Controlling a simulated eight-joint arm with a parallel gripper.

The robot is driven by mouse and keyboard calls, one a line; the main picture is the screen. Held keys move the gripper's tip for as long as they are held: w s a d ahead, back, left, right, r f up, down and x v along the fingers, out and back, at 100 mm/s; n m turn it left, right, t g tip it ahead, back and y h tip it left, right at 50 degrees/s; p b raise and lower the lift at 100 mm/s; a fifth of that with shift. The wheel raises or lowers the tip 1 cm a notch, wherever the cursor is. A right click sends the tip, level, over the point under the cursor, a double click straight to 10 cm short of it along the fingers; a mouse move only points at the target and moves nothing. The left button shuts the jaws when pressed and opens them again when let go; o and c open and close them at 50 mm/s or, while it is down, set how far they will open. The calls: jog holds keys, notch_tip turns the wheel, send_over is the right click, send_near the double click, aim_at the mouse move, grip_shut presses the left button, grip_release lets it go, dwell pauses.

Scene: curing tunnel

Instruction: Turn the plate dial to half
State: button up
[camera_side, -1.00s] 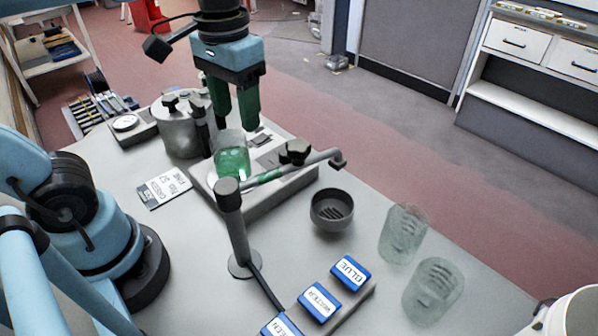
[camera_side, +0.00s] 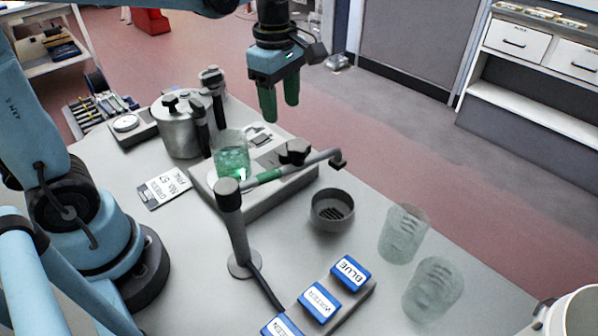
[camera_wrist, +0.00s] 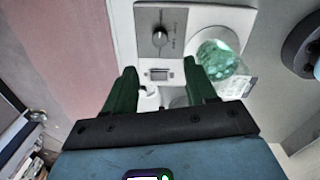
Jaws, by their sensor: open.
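The hot plate (camera_side: 245,207) is a pale box on the table with a beaker (camera_side: 231,155) of green liquid on its round top. In the wrist view its panel has a small dial (camera_wrist: 160,37) with a dark knob, and a small rectangular window or switch (camera_wrist: 159,75) below it. The dial's markings are too small to read. A black knob (camera_side: 293,151) shows at the plate's right end in the side view. My gripper (camera_side: 279,110) is open and empty, raised above the plate's far side. In the wrist view its green fingers (camera_wrist: 159,66) frame the panel's lower end, short of the dial.
A post (camera_side: 232,228) carries a horizontal pipe across the plate's front. A metal pot (camera_side: 180,135) stands at the left, a dark cup (camera_side: 332,209) at the right. Two clear glasses (camera_side: 403,233) and labelled blue blocks (camera_side: 351,271) occupy the table's right and front.

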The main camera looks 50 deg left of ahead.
aim_at(284, 152)
jog(key=f, duration=1.1)
jog(key=shift+w, duration=0.2)
grip_shut()
